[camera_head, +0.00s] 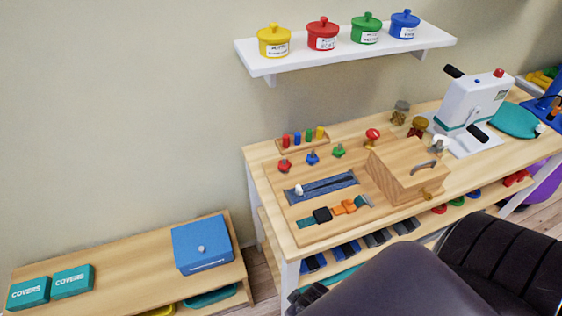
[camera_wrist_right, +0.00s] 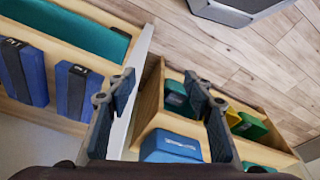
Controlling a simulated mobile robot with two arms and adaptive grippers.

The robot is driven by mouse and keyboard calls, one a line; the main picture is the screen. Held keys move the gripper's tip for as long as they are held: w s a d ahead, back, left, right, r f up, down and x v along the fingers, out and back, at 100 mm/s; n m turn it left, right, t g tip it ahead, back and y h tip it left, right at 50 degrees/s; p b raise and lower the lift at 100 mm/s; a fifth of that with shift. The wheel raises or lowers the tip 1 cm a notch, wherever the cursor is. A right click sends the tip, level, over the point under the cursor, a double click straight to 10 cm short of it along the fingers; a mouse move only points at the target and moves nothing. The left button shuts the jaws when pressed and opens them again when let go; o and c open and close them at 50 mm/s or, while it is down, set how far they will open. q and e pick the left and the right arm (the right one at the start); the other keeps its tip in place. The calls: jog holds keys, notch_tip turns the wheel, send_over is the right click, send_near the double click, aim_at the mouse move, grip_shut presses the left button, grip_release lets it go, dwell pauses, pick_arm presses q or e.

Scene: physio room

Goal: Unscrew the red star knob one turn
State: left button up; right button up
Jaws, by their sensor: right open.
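The red star knob (camera_head: 284,165) stands on the wooden activity board (camera_head: 280,195), at the left of a row with a blue knob (camera_head: 312,158) and a green knob (camera_head: 339,151). My right gripper (camera_head: 305,297) shows as a small dark shape at the bottom of the head view, below the table's front left corner and well apart from the knob. In the right wrist view my right gripper (camera_wrist_right: 160,80) is open, with nothing between its fingers. The knob does not show in that view. My left gripper is not in view.
The board also bears a zipper strip (camera_head: 320,188), a watch strap (camera_head: 335,211) and a wooden box with a handle (camera_head: 405,168). Coloured pegs (camera_head: 303,138) stand behind the knobs. A low bench (camera_head: 120,250) with a blue box (camera_head: 202,244) is at left.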

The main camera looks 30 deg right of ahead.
jog(key=w+a+r+n+t, duration=0.1)
jog(key=w+r, duration=0.1)
jog(key=r, duration=0.7)
jog(key=w+r, duration=0.2)
jog(key=r, duration=0.7)
jog(key=w+a+r+n+y, duration=0.1)
jog(key=w+a+r+n, duration=0.2)
jog(key=w+a+n, duration=0.4)
jog(key=n+g+h, duration=0.2)
jog(key=n+h, duration=0.3)
jog(key=n, duration=0.6)
send_near(284, 164)
jog(key=f, duration=0.2)
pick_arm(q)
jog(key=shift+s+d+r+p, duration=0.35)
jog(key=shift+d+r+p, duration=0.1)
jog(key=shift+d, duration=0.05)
pick_arm(e)
jog(key=shift+h, duration=0.3)
jog(key=x, duration=0.6)
jog(key=shift+w+d+f, duration=0.2)
jog(key=shift+d+f, duration=0.05)
jog(key=shift+c, duration=0.6)
